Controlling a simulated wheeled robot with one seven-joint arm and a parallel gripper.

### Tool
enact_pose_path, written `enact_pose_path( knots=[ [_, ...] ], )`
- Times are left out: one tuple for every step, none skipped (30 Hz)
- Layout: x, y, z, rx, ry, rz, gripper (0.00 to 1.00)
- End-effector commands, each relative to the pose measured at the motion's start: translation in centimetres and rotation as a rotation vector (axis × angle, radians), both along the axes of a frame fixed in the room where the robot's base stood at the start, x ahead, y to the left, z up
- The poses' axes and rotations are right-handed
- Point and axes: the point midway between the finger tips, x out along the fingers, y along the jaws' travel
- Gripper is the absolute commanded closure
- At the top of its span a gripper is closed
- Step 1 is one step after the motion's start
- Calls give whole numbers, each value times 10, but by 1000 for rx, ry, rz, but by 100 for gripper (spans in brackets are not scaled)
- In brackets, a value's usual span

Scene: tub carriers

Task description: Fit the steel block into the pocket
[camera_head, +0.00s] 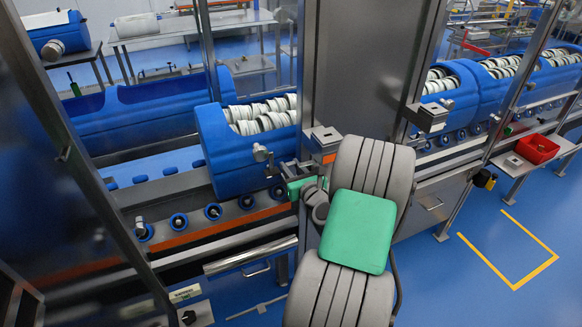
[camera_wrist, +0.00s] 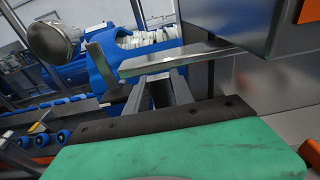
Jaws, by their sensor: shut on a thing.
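My gripper (camera_wrist: 160,88) shows in the wrist view as two grey fingers reaching away beyond the dark strip and green cover of my wrist. It is shut on a small pale metal piece (camera_wrist: 160,95), which looks like the steel block; its outline is hard to make out. A flat steel bar (camera_wrist: 185,60) lies just past the fingertips; I cannot tell whether they touch it. In the head view my arm hides most of the gripper and the block is not clear. I cannot make out the pocket for certain in either view.
A steel box on a post (camera_head: 323,135) stands close beside my wrist. A round metal knob (camera_wrist: 52,35) is at the upper left. Blue tubs (camera_head: 235,150) with white rings stand behind, above a roller rail. A red bin (camera_head: 537,149) is at right. Blue floor at right is open.

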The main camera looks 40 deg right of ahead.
Motion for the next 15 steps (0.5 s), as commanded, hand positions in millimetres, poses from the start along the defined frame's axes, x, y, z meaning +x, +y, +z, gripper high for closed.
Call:
enact_pose_path(
  knots=[
    [0,0,-2,0,-1,0,100],
    [0,0,-3,0,-1,0,100],
    [0,0,-4,0,-1,0,100],
    [0,0,-4,0,-1,0,100],
    [0,0,-5,0,-1,0,100],
    [0,0,-6,0,-1,0,100],
    [0,0,-7,0,-1,0,100],
    [0,0,-8,0,-1,0,100],
    [0,0,-9,0,-1,0,100],
    [0,0,-9,0,-1,0,100],
    [0,0,-10,0,-1,0,100],
    [0,0,-11,0,-1,0,100],
    [0,0,-12,0,-1,0,100],
    [0,0,-13,0,-1,0,100],
    [0,0,-14,0,-1,0,100]
  ],
)
